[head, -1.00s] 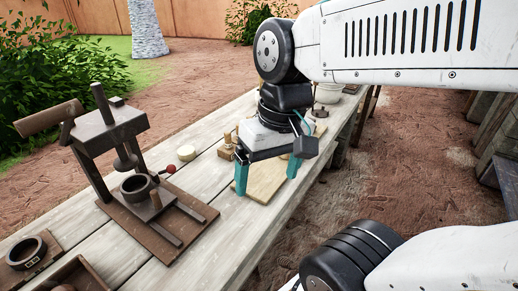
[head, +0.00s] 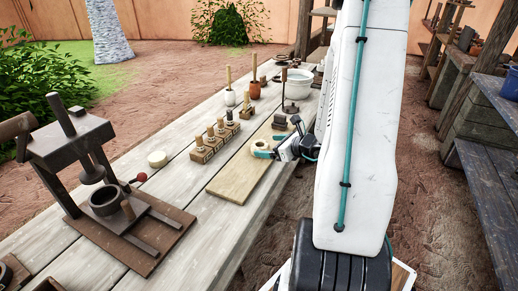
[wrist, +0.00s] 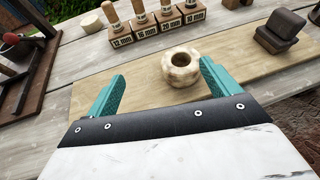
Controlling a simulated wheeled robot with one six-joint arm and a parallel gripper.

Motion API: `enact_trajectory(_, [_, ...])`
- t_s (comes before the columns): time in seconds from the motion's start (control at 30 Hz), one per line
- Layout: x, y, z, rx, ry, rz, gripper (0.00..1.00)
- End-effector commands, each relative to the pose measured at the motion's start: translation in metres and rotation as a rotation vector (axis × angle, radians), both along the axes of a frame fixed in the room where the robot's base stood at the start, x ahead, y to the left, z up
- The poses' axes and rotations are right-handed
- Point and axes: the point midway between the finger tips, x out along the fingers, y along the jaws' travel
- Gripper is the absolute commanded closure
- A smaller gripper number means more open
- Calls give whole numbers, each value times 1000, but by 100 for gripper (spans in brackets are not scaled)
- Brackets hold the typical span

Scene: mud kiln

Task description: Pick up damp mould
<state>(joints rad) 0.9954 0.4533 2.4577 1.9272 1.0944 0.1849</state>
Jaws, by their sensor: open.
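A thick mottled cream ring with a hole (wrist: 181,66) lies on the pale wooden board (wrist: 135,84); it also shows in the head view (head: 261,144). A dark two-part block (wrist: 279,31) sits at the board's far right in the wrist view, and near the gripper in the head view (head: 280,122). Neither is labelled, so I cannot tell which is the damp mould. My gripper (wrist: 160,84), with teal fingers, is open and empty. In the wrist view the ring shows between and beyond the fingertips, nearer the right one. It appears untouched.
Several handled tools stand in labelled wooden blocks (wrist: 158,25) behind the board. A dark press (head: 90,170) stands at the left of the table (head: 150,195). A pale disc (head: 157,159) lies near it. A white bowl (head: 299,83) and upright tools are farther back.

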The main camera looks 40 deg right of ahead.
Motion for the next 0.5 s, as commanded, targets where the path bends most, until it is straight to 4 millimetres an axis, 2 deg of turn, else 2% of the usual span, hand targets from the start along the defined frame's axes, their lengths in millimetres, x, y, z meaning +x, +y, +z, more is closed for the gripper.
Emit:
enact_trajectory(0.03, [-5, -11, -9, 23, 7, -49, 12])
enact_trajectory(0.13, [-6, -21, -17, 44, 12, -97, 12])
enact_trajectory(0.5, [26, -23, -31, 44, 12, -101, 12])
